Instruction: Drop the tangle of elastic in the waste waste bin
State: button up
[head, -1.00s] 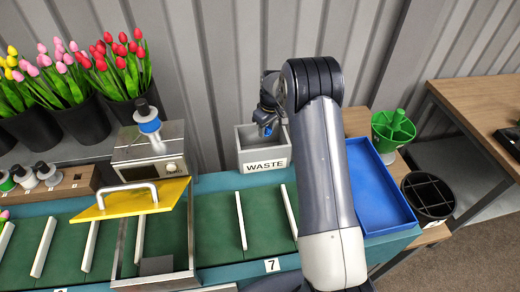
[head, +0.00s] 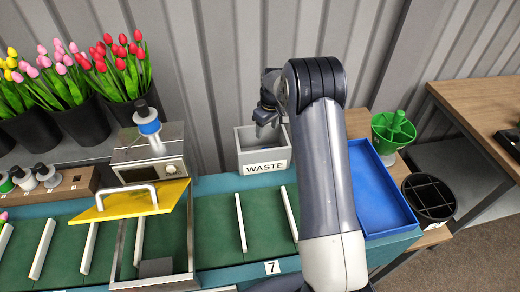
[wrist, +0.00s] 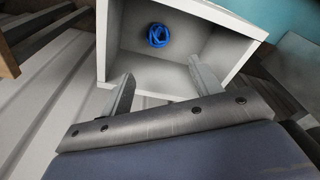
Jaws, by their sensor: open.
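The waste bin (head: 263,162) is a grey open box with a "WASTE" label, standing behind the green belt. It also shows in the wrist view (wrist: 104,45). The blue tangle of elastic (wrist: 158,36) lies inside the bin, against its inner floor or far wall; I cannot tell which. My gripper (head: 266,128) is over the bin's opening in the head view. In the wrist view my gripper (wrist: 162,82) has its two fingers spread wide apart at the bin's near rim, with nothing between them.
A yellow plate with a handle (head: 132,199) sits over the belt at left, below a metal box machine (head: 150,155). Black buckets of tulips (head: 78,118) stand behind. A blue tray (head: 378,190), green holder (head: 392,132) and black divided cup (head: 428,198) are at right.

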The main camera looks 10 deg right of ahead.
notch_tip(320, 180, up, 9)
jog(key=b, duration=0.1)
jog(key=shift+s+d+r, duration=0.15)
jog(key=shift+s+d, duration=0.15)
jog(key=shift+s, duration=0.15)
notch_tip(320, 180, down, 10)
jog(key=p, duration=0.2)
jog(key=shift+w+a+r+p, duration=0.15)
jog(key=shift+r+p, duration=0.25)
jog(key=shift+r, duration=0.45)
jog(key=shift+w+a+r+p, duration=0.1)
jog(key=shift+w+r+p, duration=0.1)
jog(key=shift+r+p, duration=0.45)
jog(key=shift+w+a+r+p, duration=0.1)
jog(key=shift+w+r+p, duration=0.1)
jog(key=shift+r, duration=0.8)
